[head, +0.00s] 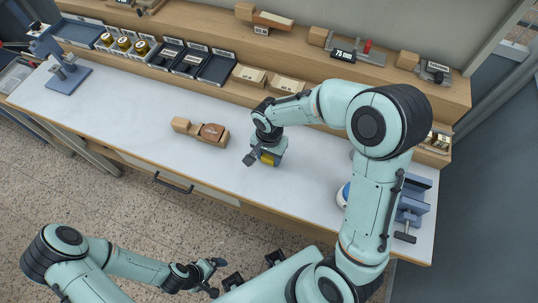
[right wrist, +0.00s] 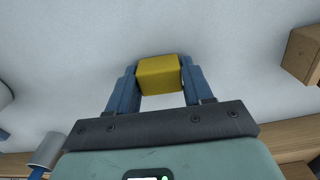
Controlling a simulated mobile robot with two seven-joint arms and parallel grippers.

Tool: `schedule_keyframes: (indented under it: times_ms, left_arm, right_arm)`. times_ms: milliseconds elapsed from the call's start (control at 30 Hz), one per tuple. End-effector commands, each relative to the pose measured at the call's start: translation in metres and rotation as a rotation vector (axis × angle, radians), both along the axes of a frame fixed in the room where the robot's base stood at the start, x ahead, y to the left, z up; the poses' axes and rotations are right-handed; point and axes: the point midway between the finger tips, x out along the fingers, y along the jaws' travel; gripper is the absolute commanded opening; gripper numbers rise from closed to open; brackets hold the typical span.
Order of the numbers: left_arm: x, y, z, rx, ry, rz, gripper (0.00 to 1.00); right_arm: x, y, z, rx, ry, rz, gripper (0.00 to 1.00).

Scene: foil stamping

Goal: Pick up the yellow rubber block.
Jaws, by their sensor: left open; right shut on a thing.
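The yellow rubber block (right wrist: 158,76) is between the two blue fingers of my right gripper (right wrist: 155,80) in the right wrist view. The fingers are shut on its sides. In the head view the block (head: 268,158) shows partly below my right gripper (head: 269,160), over the white worktop; I cannot tell whether it touches the surface. My left gripper (head: 213,277) is open and empty, low in front of the bench and away from the block.
A wooden holder (head: 183,126) with a brown piece (head: 212,132) sits on the worktop (head: 130,110) left of my right gripper. A blue vise-like device (head: 411,212) stands at the right end. The middle left worktop is clear.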

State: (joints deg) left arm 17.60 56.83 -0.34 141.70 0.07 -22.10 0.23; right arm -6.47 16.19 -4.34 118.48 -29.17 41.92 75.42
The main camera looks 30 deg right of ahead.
Motion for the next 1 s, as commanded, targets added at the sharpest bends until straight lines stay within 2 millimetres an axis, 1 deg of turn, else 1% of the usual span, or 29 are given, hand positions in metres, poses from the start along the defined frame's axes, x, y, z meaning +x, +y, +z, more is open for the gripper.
schedule_keyframes:
  times_ms: [167, 267, 367, 600, 700, 833, 900, 1000]
  left_arm:
    - [0.001, 0.000, 0.002, 0.000, -0.001, -0.001, 0.94]
    - [0.002, 0.000, 0.003, 0.000, -0.002, 0.000, 0.94]
    - [0.004, 0.000, 0.006, -0.001, -0.005, 0.000, 0.94]
    - [0.011, 0.000, 0.015, 0.000, -0.012, 0.000, 0.94]
    - [0.014, 0.000, 0.018, 0.000, -0.016, 0.000, 0.94]
    - [0.017, 0.000, 0.022, 0.000, -0.019, 0.000, 0.94]
    - [0.018, 0.000, 0.024, 0.000, -0.021, 0.000, 0.94]
    - [0.020, 0.000, 0.025, 0.000, -0.022, 0.000, 0.94]
  right_arm:
    - [0.001, 0.000, 0.014, 0.000, -0.005, 0.000, 0.21]
    - [0.002, 0.000, 0.030, 0.002, -0.007, -0.001, 0.21]
    - [0.002, 0.000, 0.054, 0.001, -0.010, 0.000, 0.21]
    - [0.002, 0.000, 0.125, 0.002, -0.010, 0.000, 0.21]
    - [0.002, 0.000, 0.151, 0.002, -0.010, 0.001, 0.21]
    - [0.001, 0.001, 0.176, 0.002, -0.006, 0.001, 0.21]
    - [0.001, 0.000, 0.186, 0.001, -0.005, 0.000, 0.21]
    - [0.001, 0.000, 0.195, 0.001, -0.003, 0.000, 0.21]
